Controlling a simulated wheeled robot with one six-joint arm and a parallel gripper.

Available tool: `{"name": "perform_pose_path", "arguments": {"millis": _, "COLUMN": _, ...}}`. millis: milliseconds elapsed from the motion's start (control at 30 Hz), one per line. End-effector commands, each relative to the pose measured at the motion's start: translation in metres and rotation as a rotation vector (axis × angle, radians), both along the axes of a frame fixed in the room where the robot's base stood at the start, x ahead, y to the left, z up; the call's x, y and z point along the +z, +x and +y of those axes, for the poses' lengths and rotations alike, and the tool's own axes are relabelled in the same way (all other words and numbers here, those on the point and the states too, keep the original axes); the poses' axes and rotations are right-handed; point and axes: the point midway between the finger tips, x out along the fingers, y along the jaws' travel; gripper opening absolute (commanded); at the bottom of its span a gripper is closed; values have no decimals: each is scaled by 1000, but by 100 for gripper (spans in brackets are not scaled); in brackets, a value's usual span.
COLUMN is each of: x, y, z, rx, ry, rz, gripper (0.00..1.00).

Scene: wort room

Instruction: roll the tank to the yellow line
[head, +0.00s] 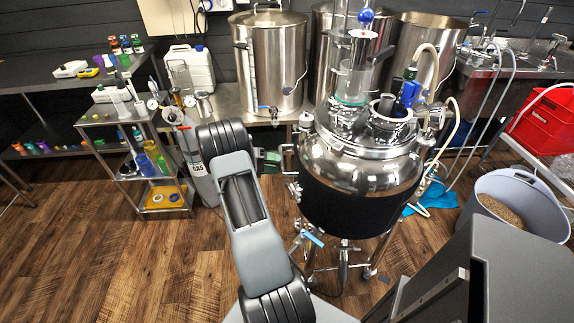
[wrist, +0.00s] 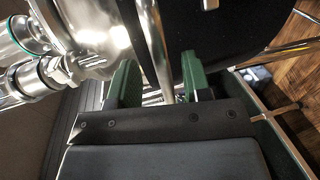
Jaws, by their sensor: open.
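The tank (head: 345,205) is a steel vessel with a black jacket, standing upright on legs right of centre in the head view. Its lid carries a glass column, a blue fitting and hoses. My gripper (head: 270,160) is at the tank's left side, beside a metal handle (head: 289,160). In the wrist view, my gripper (wrist: 160,82) has its two green fingers apart, with a steel bar (wrist: 155,45) running between them. I cannot tell whether either finger touches the bar. The tank's feet are partly hidden. No yellow line shows in either view.
A grey gas cylinder (head: 196,160) and a small steel shelf cart (head: 145,165) stand left of my arm. Steel kettles (head: 270,60) line the back bench. A grey bucket of grain (head: 515,200) stands at the right. The wooden floor (head: 75,245) is clear at the left front.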

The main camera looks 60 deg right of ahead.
Motion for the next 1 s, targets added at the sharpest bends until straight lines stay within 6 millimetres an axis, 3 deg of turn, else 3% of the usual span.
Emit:
{"name": "perform_pose_path", "arguments": {"millis": 300, "x": -8, "y": -32, "z": -23, "rx": -1, "ry": 1, "rz": 1, "gripper": 44}}
{"name": "perform_pose_path", "arguments": {"millis": 767, "x": -10, "y": -39, "z": -28, "rx": 0, "ry": 1, "rz": -1, "gripper": 44}}
{"name": "perform_pose_path", "arguments": {"millis": 1000, "x": -10, "y": -39, "z": -28, "rx": 0, "ry": 1, "rz": -1, "gripper": 23}}
